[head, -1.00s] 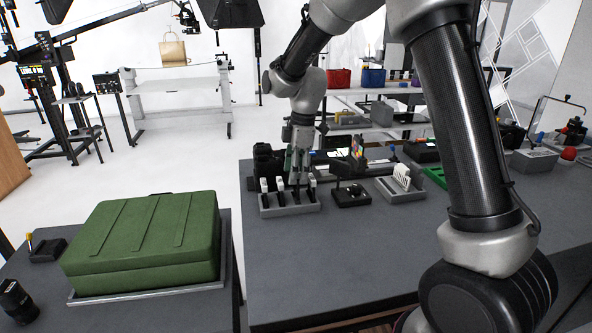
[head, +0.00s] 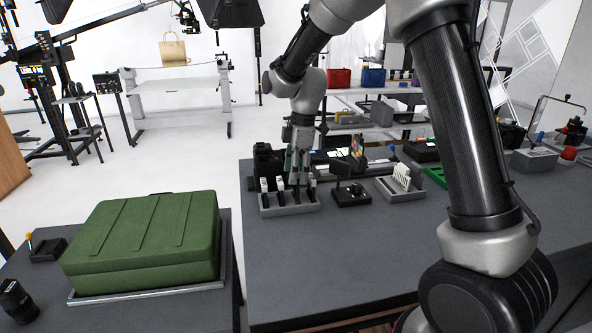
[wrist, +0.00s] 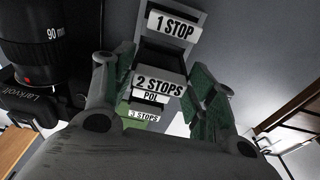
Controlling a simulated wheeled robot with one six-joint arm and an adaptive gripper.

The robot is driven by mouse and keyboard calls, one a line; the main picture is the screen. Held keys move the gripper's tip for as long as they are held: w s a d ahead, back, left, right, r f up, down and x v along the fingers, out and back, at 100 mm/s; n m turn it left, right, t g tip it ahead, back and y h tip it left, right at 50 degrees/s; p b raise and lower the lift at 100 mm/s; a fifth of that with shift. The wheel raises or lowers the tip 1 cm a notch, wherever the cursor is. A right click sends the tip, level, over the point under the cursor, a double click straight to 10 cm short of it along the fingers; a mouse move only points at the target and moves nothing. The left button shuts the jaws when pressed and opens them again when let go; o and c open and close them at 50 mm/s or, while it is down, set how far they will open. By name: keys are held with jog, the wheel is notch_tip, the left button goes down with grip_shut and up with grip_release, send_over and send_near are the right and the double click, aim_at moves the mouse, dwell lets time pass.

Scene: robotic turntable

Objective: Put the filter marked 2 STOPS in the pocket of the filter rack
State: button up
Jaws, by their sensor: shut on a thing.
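The filter marked 2 STOPS (wrist: 160,87) shows its white label between the fingers of my gripper (wrist: 163,80) in the wrist view. My gripper is shut on it, with green pads at either side. In the head view my gripper (head: 299,168) is at the grey filter rack (head: 290,210), among several upright filters with white tops. The wrist view also shows labels 1 STOP (wrist: 172,26), POL (wrist: 151,98) and 3 STOPS (wrist: 144,117) in a row. A dark gap lies between 1 STOP and 2 STOPS. The filter's lower edge is hidden, so I cannot tell how deep it sits.
A black camera with a 90 mm lens (wrist: 40,45) is close to the left finger. Right of the rack stand a small black stand (head: 351,196) and a grey tray of white cards (head: 405,194). A green case (head: 145,240) lies on the nearer table. The front tabletop is clear.

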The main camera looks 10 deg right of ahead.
jog(key=shift+f, duration=1.55)
jog(key=o, duration=1.1)
jog(key=r, duration=0.4)
jog(key=d+r, duration=0.1)
jog(key=r, duration=0.7)
jog(key=shift+d, duration=0.25)
